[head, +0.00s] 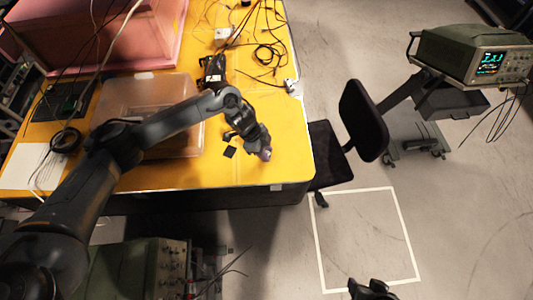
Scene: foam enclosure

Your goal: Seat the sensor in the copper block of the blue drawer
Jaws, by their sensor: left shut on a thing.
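My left gripper (262,148) is over the right part of the yellow table, near its front right edge. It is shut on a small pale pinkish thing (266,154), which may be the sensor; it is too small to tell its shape. A dark part at the bottom edge looks like my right gripper (372,290), over the floor; its jaws are too cut off to read. I cannot make out a blue drawer or a copper block in the head view.
The yellow table (285,130) holds a clear plastic box (150,90) behind my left arm, a pink foam enclosure (100,35) at the back left, and loose black cables (268,52). A black chair (362,120) and a green oscilloscope (465,55) on a cart stand right.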

